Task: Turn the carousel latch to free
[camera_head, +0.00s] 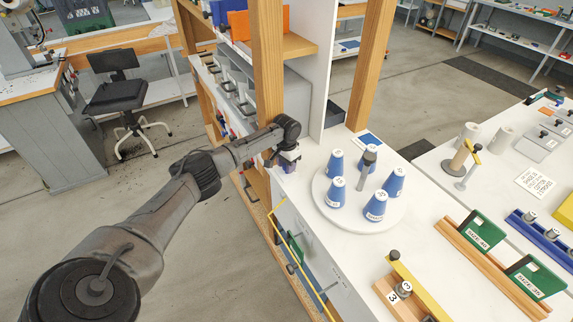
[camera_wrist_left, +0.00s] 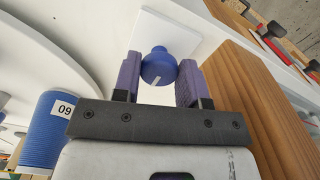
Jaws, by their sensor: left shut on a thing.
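The carousel (camera_head: 368,218) is a round white disc on the white bench, bearing several numbered blue cones and a grey-topped post in the middle. The latch is a blue knob (camera_wrist_left: 158,67) with a white line, set on a white plate (camera_wrist_left: 168,32) beside the carousel. My left gripper (camera_head: 287,163) reaches the bench edge left of the carousel, close to the wooden post. In the left wrist view its purple-grey fingers (camera_wrist_left: 158,82) stand either side of the knob and are shut on it. In the head view the gripper mostly hides the knob. My right gripper is not in view.
A wooden post (camera_head: 268,75) stands right behind my left gripper and also fills the right of the wrist view (camera_wrist_left: 255,110). A blue cone labelled 09 (camera_wrist_left: 48,128) stands near the gripper. Green plates (camera_head: 482,232) on a wooden rail lie to the right.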

